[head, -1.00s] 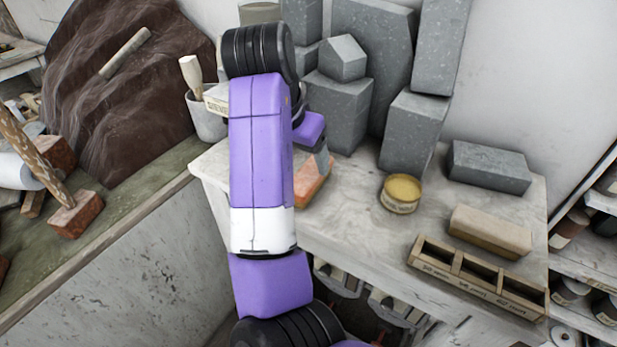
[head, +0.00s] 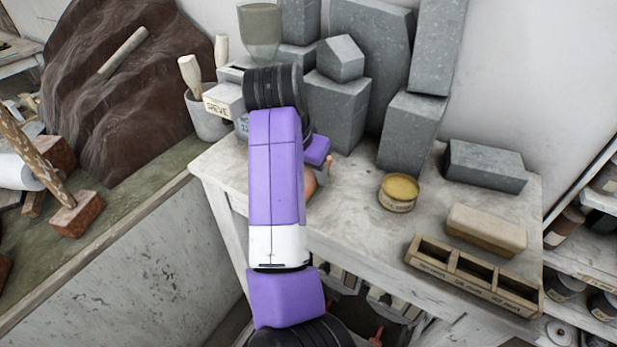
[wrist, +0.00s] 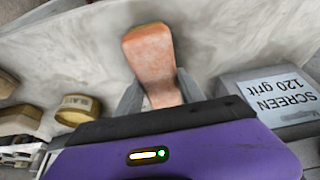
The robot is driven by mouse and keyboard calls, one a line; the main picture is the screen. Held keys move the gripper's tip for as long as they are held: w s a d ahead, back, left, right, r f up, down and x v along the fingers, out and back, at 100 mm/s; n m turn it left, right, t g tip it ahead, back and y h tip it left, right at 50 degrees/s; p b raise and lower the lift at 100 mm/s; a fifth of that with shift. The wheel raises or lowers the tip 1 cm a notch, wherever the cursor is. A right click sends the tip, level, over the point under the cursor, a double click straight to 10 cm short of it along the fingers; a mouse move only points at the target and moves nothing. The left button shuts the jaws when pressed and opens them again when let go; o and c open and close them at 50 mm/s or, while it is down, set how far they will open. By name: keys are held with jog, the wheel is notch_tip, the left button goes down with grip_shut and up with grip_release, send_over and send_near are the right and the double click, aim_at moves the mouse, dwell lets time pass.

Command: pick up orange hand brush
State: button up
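The orange hand brush (wrist: 150,60) is in the middle of the wrist view, its orange part pointing up the picture over the pale tabletop. My gripper (wrist: 160,84) has one grey finger on each side of it. The fingers look spread, with the brush between them; whether they touch it is unclear. In the head view my purple arm hides most of the brush; a small orange part (head: 311,187) shows just right of the arm. The fingers are hidden there.
On the table (head: 365,235) are a yellow tin (head: 399,190), a tan block (head: 486,229) and a wooden compartment box (head: 474,275). Grey stone blocks (head: 335,110) stand behind. A box labelled SCREEN 120 grit (wrist: 270,98) is close right of the gripper in the wrist view.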

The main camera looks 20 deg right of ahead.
aim_at(308, 171)
grip_shut()
jog(key=shift+r, duration=0.1)
notch_tip(308, 171, up, 20)
dwell(0.3)
jog(key=shift+o, duration=1.9)
grip_release()
jog(key=c, duration=0.4)
